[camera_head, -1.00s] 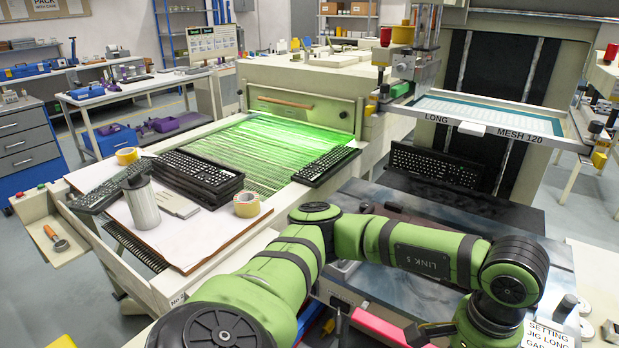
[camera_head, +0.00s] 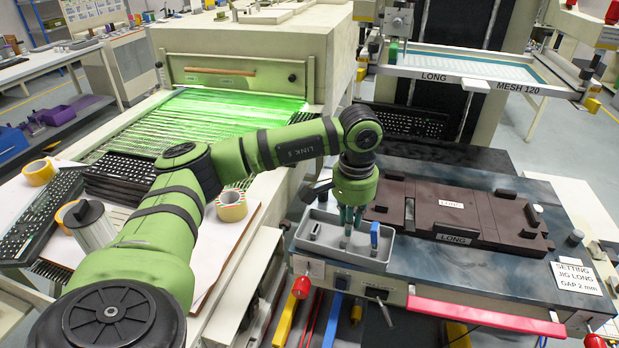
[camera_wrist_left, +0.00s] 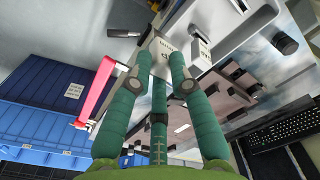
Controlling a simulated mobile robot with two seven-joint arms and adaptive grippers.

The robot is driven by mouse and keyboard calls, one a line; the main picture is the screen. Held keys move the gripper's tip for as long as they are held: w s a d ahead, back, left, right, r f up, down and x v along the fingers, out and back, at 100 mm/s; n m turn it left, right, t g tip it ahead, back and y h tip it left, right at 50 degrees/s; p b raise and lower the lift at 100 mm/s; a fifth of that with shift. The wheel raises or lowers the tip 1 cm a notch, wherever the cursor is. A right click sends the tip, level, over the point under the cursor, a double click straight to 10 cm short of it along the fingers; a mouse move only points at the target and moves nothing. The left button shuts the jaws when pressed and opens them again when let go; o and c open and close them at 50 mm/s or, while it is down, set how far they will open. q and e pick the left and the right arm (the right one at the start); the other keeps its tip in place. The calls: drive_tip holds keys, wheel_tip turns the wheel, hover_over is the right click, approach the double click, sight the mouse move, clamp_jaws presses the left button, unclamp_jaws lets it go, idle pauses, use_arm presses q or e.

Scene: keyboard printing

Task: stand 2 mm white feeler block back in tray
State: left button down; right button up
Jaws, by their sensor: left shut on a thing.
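My left gripper (camera_head: 350,222) points down over the grey tray (camera_head: 338,258) in the head view. In the left wrist view its teal fingers (camera_wrist_left: 158,75) are shut on the white feeler block (camera_wrist_left: 160,55), which has dark lettering on its face. In the head view the fingers mostly hide this block. A blue block (camera_head: 374,235) stands upright in the tray, just right of the fingertips. A small pale and dark piece (camera_head: 315,231) is at the tray's left end. I cannot tell whether the held block touches the tray floor. My right gripper is not in view.
A brown jig (camera_head: 470,212) with LONG labels lies right of the tray on the metal table. A red bar (camera_head: 485,315) runs along the table's front edge. Keyboards (camera_head: 125,172), tape rolls (camera_head: 231,206) and a metal canister (camera_head: 90,224) are at the left.

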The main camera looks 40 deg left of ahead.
use_arm(q)
drive_tip(key=w+a+r, duration=0.1)
drive_tip(key=w+a, duration=0.1)
drive_tip(key=a, duration=1)
drive_tip(key=shift+w+r+t, duration=0.2)
drive_tip(key=shift+t, duration=0.1)
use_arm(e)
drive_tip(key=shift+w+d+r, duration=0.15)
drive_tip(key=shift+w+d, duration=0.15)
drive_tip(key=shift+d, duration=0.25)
use_arm(q)
drive_tip(key=shift+p, duration=0.3)
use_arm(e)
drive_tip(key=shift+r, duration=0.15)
use_arm(q)
drive_tip(key=shift+m, duration=0.3)
wheel_tip(320, 180, down, 5)
drive_tip(key=b, duration=0.3)
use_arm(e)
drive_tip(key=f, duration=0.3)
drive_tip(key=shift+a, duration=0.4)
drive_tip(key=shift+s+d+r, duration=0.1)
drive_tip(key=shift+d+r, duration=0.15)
use_arm(q)
drive_tip(key=shift+f, duration=0.35)
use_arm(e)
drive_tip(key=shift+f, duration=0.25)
